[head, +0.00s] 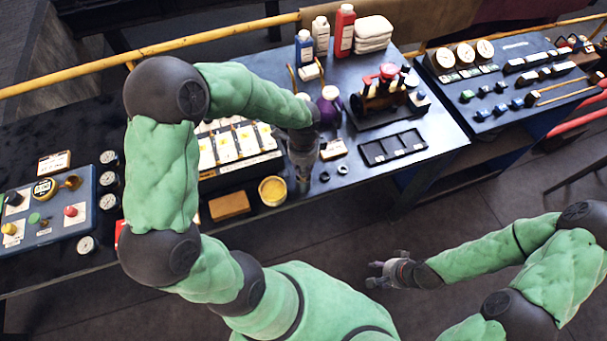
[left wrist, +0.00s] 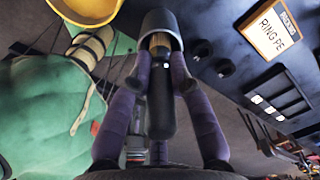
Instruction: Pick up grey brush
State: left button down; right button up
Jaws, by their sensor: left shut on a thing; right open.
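My left gripper (head: 303,180) points down over the front edge of the dark table. In the left wrist view its purple fingers (left wrist: 162,75) are closed around a dark grey handle (left wrist: 161,105) with a tan band and a wider grey end (left wrist: 160,25). This looks like the grey brush; its bristles cannot be made out. In the head view the held thing is hard to tell from the fingers. My right gripper (head: 378,273) is open and empty over the floor, apart from the table.
Near my left gripper are a yellow-filled bowl (head: 272,190), a brown block (head: 229,206), two small dark rings (head: 324,176), a label card (head: 333,149) and a black compartment tray (head: 367,153). A model engine (head: 380,95) and bottles (head: 344,30) stand behind.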

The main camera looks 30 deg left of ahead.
pick_arm(q)
notch_tip(320, 180, up, 10)
jog(key=shift+r+p, duration=0.1)
jog(key=shift+p, duration=0.8)
pick_arm(e)
jog(key=shift+r, duration=0.9)
